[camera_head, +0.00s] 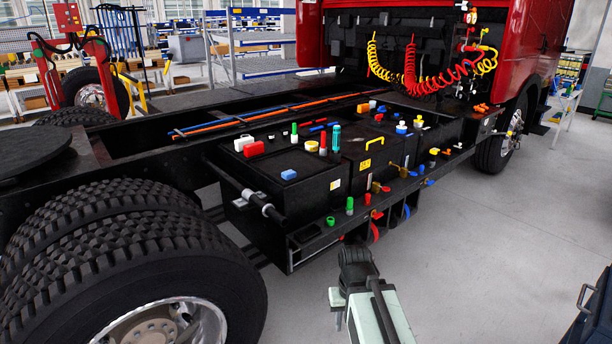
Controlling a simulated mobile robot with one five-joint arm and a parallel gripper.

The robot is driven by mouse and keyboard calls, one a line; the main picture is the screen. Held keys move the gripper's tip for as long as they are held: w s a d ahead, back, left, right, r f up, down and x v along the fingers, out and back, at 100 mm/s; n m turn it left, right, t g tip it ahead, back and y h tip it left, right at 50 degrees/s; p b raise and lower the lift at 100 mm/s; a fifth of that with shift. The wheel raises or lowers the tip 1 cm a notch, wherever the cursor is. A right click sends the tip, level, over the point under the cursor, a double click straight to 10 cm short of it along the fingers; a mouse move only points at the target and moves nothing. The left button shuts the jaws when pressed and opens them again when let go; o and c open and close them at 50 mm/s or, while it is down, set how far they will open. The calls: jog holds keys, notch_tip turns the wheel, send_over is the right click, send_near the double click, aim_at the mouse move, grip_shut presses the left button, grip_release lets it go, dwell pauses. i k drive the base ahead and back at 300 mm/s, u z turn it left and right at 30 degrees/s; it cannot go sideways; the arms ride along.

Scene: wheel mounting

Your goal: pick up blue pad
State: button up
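A small flat blue pad (288,174) lies on top of the black box at the near left of the truck chassis. Other small blue pieces, such as a blue and white one (401,128), stand further right on the boxes. My arm rises from the bottom of the view, and its dark end with my gripper (356,262) is in front of the chassis side, below and to the right of the blue pad and apart from it. The fingers cannot be made out, so open or shut does not show.
A pipe with a grey fitting (248,194) sticks out at the box's left. Large tyres (120,250) fill the lower left. The floor at right is mostly clear.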

aim_at(289, 175)
jog(key=z, duration=0.95)
jog(key=i, duration=2.4)
jog(key=u, duration=3.3)
